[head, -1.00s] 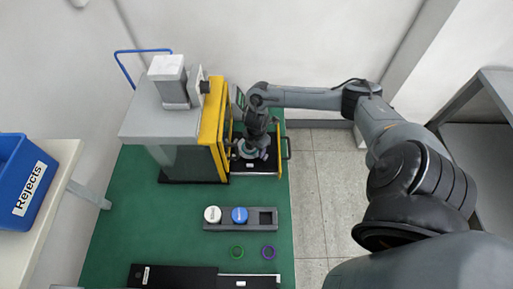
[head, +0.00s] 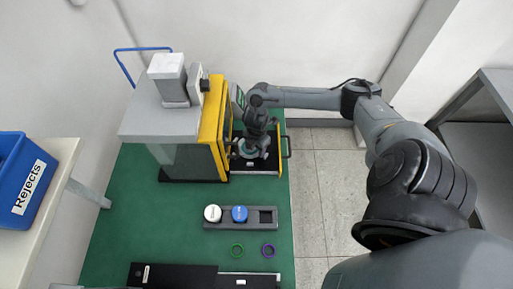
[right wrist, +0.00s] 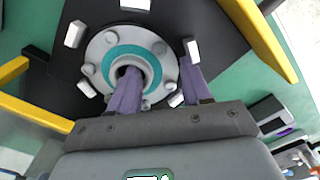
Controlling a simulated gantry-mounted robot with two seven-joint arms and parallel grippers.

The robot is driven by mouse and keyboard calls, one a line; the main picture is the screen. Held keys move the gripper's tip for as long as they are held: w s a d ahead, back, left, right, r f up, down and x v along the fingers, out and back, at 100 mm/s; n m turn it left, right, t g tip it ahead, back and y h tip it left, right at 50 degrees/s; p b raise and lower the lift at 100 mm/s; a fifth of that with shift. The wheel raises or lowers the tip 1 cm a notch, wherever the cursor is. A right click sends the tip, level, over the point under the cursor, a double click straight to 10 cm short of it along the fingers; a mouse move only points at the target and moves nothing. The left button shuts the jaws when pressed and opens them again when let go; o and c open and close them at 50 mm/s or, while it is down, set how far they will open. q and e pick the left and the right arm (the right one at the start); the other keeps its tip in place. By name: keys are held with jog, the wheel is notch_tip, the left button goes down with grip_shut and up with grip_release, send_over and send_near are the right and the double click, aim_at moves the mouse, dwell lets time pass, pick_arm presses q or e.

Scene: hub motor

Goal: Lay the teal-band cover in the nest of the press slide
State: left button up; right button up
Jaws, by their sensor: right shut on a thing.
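The teal-band cover (right wrist: 103,58) is a pale grey disc with a teal ring, bolt heads and a raised central hub. In the head view the cover (head: 246,151) is at the black press slide (head: 268,165), partly hidden by my right arm. My right gripper (right wrist: 158,64) is shut on the cover, one purple finger at the central hub and the other at the outer rim. White posts of the nest (right wrist: 75,34) stand around the cover. I cannot tell whether the cover touches the slide's floor. My left gripper is out of view.
The press (head: 170,120) with its yellow frame (head: 213,130) stands left of the slide. A grey tray (head: 225,224) holds a white cap and a blue cap, with its right pocket empty. Green and purple rings (head: 269,251) lie in front. A blue Rejects bin (head: 25,180) is at far left.

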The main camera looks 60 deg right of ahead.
jog(key=shift+f, duration=0.3)
jog(key=o, duration=0.8)
jog(key=shift+c, duration=0.2)
jog(key=o, duration=0.4)
jog(key=shift+w, duration=0.1)
jog(key=shift+c, duration=0.2)
jog(key=shift+r, duration=0.1)
jog(key=shift+r, duration=0.2)
notch_tip(320, 180, up, 10)
jog(key=p, duration=0.2)
jog(key=shift+w+r, duration=0.15)
jog(key=shift+r, duration=0.1)
